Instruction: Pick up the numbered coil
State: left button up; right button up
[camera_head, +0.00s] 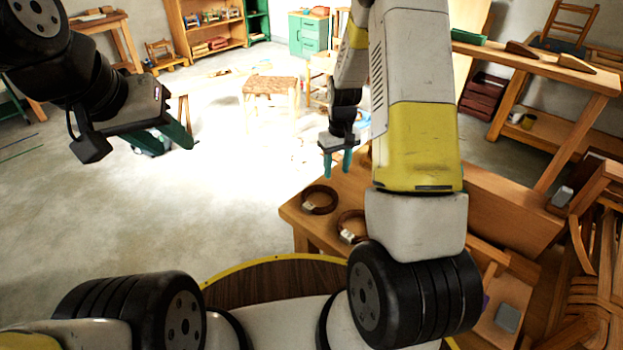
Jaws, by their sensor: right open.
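Two brown coils lie on the wooden table in front of me. One coil (319,211) is near the table's left corner and carries a small pale tag. The other coil (343,221) is nearer to me, also with a pale tag, and partly hidden by my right arm. Any numbers on the tags are too small to read. My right gripper (338,168) is open and empty, with its teal fingers pointing down, above and beyond the first coil in the picture. My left gripper (185,140) is over the floor at the left, away from the coils; its finger gap is unclear.
The wooden table (292,214) has a bare left corner. A woven-seat stool (270,86) stands on the bright floor behind. A workbench (590,78) with tools is at the right, and woven chair parts (590,270) crowd the lower right.

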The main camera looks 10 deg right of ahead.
aim_at(334, 193)
jog(key=f, duration=0.6)
jog(key=w+f, duration=0.1)
jog(key=f, duration=0.3)
grip_shut()
